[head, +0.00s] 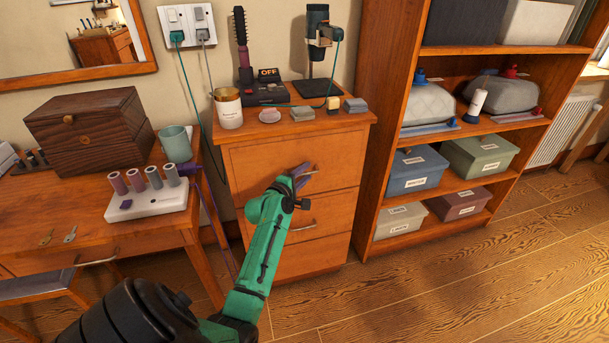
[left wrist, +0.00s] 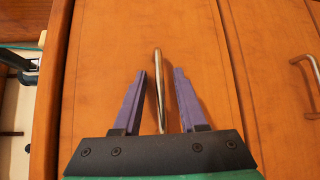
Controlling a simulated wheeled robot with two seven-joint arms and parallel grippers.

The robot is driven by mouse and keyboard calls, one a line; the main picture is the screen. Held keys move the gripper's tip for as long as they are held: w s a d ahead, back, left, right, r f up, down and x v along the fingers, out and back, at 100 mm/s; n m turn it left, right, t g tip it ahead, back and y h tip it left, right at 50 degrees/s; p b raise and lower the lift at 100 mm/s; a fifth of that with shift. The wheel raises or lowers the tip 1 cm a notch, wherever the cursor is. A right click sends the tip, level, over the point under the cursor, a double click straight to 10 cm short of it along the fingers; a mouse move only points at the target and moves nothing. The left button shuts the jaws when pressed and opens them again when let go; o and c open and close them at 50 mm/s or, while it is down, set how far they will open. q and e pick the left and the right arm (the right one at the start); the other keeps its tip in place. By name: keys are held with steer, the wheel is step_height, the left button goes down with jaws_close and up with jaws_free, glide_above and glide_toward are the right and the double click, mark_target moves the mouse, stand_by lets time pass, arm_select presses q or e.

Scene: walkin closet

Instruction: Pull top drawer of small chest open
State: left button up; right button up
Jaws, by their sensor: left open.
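The small chest (head: 244,154) is orange-brown wood and stands against the wall, with drawers stacked in its front. The top drawer (head: 260,165) looks closed in the head view. My left gripper (head: 302,175) is in front of the top drawer at its handle. In the left wrist view the handle (left wrist: 159,85) is a thin metal bar between the two purple fingers of the left gripper (left wrist: 158,95). The fingers are apart, with a gap on each side of the handle. My right gripper is not in view.
A candle jar (head: 228,108), hair tools and small boxes stand on the chest top. A dressing table (head: 90,210) with a wooden box (head: 92,135) is on the left. An open shelf (head: 440,236) with bins stands right. Floor (head: 420,290) in front is clear.

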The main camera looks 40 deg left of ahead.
arm_select(q)
jaws_close()
stand_by(1.4)
